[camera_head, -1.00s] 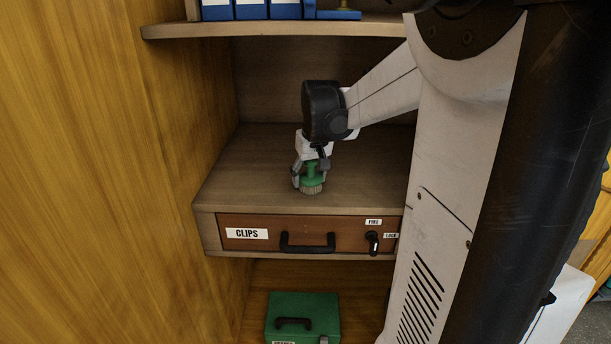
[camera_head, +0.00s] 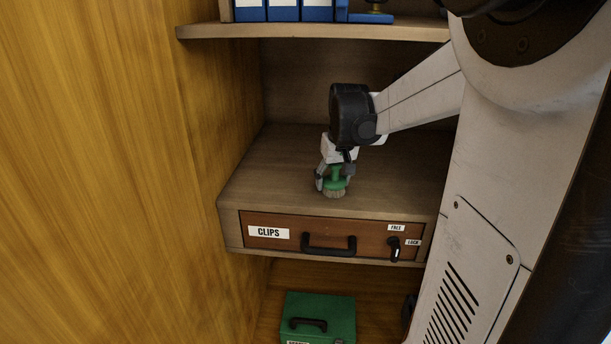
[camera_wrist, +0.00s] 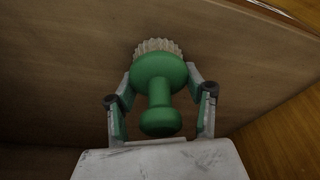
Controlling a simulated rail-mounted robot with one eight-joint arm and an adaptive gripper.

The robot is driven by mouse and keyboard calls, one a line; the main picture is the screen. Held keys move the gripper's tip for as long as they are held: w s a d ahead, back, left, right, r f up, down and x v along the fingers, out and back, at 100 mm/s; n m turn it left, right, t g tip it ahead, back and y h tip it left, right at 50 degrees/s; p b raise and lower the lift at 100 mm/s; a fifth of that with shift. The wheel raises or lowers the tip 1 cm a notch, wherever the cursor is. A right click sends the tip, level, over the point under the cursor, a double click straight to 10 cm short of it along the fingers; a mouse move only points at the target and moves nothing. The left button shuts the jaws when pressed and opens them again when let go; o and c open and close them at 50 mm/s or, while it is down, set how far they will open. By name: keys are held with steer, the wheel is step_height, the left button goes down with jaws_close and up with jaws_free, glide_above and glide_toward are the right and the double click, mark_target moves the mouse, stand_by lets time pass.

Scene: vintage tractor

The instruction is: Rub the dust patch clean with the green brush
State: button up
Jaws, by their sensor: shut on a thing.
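The green brush (camera_head: 336,176) is upright in my gripper (camera_head: 334,178) above the wooden drawer top (camera_head: 280,172), bristles down. The pale bristles are at or very near the wood; I cannot tell whether they touch. In the wrist view the brush (camera_wrist: 158,92) has a round green knob and collar, with a finger of my gripper (camera_wrist: 160,100) on each side. My gripper is shut on it. No dust patch can be made out on the bare wood in either view; it may be hidden under the brush or arm.
A shelf with blue binders (camera_head: 283,10) hangs above. A wooden wall (camera_head: 110,170) bounds the left. A green box (camera_head: 318,316) sits below.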

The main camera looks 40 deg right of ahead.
steer(key=shift+w+d+f, duration=0.1)
steer(key=shift+w+d, duration=0.15)
steer(key=shift+s+a, duration=0.15)
steer(key=shift+s+a, duration=0.45)
steer(key=shift+w+d, duration=0.1)
stand_by(0.5)
steer(key=shift+w+d, duration=0.5)
steer(key=shift+r+p, duration=0.65)
steer(key=shift+c, duration=0.2)
